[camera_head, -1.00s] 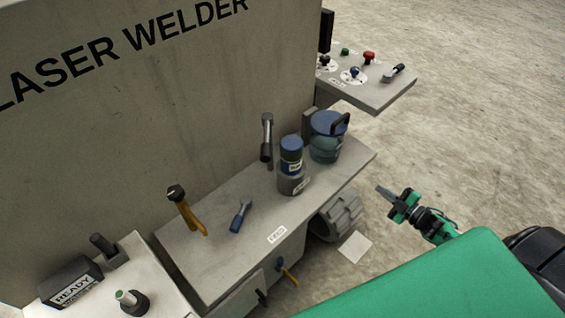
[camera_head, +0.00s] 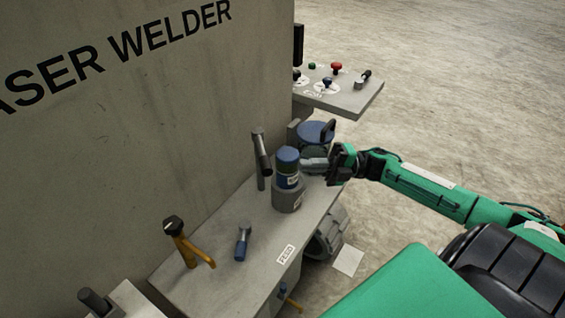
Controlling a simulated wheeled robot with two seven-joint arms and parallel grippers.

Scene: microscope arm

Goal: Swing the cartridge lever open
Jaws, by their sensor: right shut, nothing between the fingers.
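A blue-capped cartridge (camera_head: 287,165) stands upright in a grey round holder (camera_head: 287,199) on the grey shelf of the laser welder. A grey lever with dark ends (camera_head: 262,155) stands just left of it, close to the welder wall; I cannot tell for sure that this is the cartridge lever. My right gripper (camera_head: 314,164) is shut and empty. Its fingertips point left, just right of the cartridge; I cannot tell whether they touch it. The gripper partly hides a blue-lidded jar (camera_head: 314,133) behind it. My left gripper is not in view.
A control panel (camera_head: 345,98) with knobs and a red button juts out at the back. Open floor lies to the right.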

